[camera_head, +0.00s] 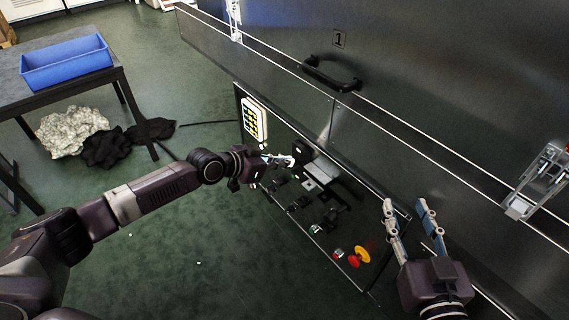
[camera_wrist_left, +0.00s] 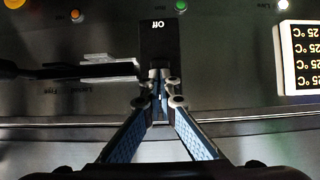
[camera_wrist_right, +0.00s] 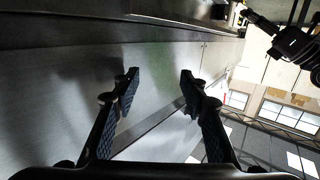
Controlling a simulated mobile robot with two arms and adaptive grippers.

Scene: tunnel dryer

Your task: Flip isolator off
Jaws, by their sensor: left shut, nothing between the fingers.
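The isolator is a black block marked "Off" (camera_wrist_left: 160,38) on the control panel, upper middle in the left wrist view. In the head view it is the dark block (camera_head: 301,149) on the panel, partly behind my left gripper. My left gripper (camera_head: 288,160) is shut and empty at the isolator. In the left wrist view its closed tips (camera_wrist_left: 159,82) overlap the block's lower end; I cannot tell whether they touch. My right gripper (camera_head: 410,206) is open and empty at the right, above the panel's right end; its open fingers show in the right wrist view (camera_wrist_right: 158,82).
A lit temperature display (camera_head: 255,119) is at the panel's left end. A red and yellow emergency stop (camera_head: 359,257) is at its lower right. A dark lever lies beside the isolator. A black door handle (camera_head: 331,75) is behind. A blue bin (camera_head: 66,62) stands on a table left.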

